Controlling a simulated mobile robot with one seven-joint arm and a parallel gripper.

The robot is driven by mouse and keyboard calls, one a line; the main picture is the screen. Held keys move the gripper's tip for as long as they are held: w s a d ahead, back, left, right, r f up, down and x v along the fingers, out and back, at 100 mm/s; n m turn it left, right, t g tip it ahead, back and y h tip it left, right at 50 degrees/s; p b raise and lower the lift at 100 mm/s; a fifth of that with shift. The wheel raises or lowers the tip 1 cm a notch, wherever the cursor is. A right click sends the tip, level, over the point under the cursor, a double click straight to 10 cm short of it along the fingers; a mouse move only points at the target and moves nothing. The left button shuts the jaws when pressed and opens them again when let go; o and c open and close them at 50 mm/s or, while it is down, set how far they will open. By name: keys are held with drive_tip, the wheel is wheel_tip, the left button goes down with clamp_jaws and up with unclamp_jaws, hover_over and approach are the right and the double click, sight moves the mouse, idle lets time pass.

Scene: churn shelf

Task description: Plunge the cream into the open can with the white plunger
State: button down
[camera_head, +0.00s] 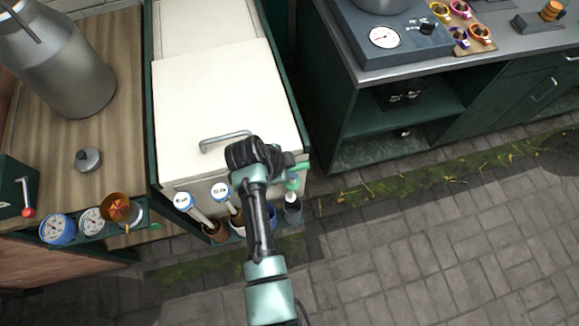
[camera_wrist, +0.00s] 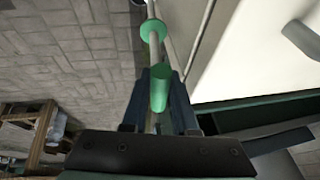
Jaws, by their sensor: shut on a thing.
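My gripper (camera_head: 288,168) is shut on a green-handled tool (camera_wrist: 159,92) at the front right edge of the white-topped unit. The tool has a green disc and a pale rod in the wrist view. Below my gripper, its pale lower part meets a dark grey cup (camera_head: 292,213); I cannot tell whether it is inside. Two tools with white, labelled round tops, one at the left (camera_head: 184,202) and one nearer my arm (camera_head: 221,191), lean in holders; their labels are unreadable. A large metal can (camera_head: 65,70) stands on the wooden counter; its mouth is mostly out of view.
A small metal lid (camera_head: 88,160) lies on the wooden counter (camera_head: 110,100). Dials (camera_head: 57,229) and a red-knobbed lever (camera_head: 27,208) line its front. The white top (camera_head: 225,100) has a metal handle. Paving (camera_head: 450,240) is open at the right, before a green cabinet (camera_head: 405,125).

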drive_tip(key=shift+r, duration=0.35)
wheel_tip(320, 180, up, 14)
drive_tip(key=p, duration=1.2)
drive_tip(key=shift+s+a+f, duration=0.1)
